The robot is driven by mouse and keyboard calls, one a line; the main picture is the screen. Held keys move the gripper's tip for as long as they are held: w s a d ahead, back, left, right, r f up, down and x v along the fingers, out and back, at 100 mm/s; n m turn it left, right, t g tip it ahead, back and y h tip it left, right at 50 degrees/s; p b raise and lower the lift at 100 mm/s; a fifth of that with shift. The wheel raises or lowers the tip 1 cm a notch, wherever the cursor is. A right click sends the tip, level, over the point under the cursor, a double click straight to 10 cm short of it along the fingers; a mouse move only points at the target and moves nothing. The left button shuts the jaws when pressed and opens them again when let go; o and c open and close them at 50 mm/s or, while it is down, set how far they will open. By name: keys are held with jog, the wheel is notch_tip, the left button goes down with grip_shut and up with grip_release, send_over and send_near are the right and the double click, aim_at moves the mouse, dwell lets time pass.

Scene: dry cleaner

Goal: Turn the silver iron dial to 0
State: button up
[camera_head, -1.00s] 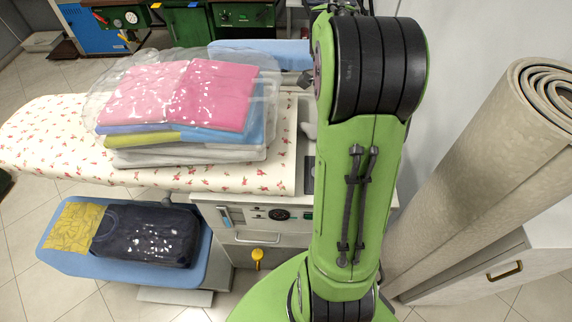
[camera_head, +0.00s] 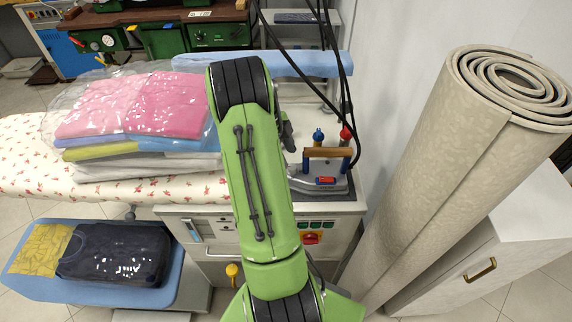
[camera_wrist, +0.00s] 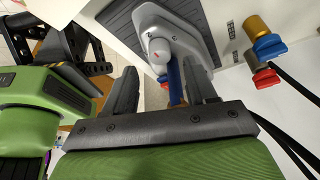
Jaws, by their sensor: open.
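In the wrist view, a silver-grey iron body (camera_wrist: 191,32) rests by a dark ribbed pad. A pale round dial (camera_wrist: 159,48) with a small red mark is on it; I cannot read its setting. My gripper (camera_wrist: 159,66) is open, its two dark fingers pointing toward the dial, one on each side. Contact cannot be judged. In the head view, a grey iron (camera_head: 334,187) with a brown handle (camera_head: 328,153) stands on the right end of the ironing station. My arm covers most of my gripper there, and the dial cannot be made out.
Blue (camera_head: 318,136) and red (camera_head: 346,133) valve knobs stand behind the iron, with black hoses hanging nearby. Bagged folded clothes (camera_head: 140,105) lie left of my arm. A rolled carpet (camera_head: 440,170) leans at right. A red switch (camera_head: 311,238) is on the front panel.

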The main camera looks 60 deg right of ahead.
aim_at(292, 166)
jog(key=x, duration=0.4)
jog(key=shift+f+b, duration=0.15)
jog(key=shift+b, duration=0.15)
jog(key=c, duration=1)
jog(key=shift+c, duration=0.2)
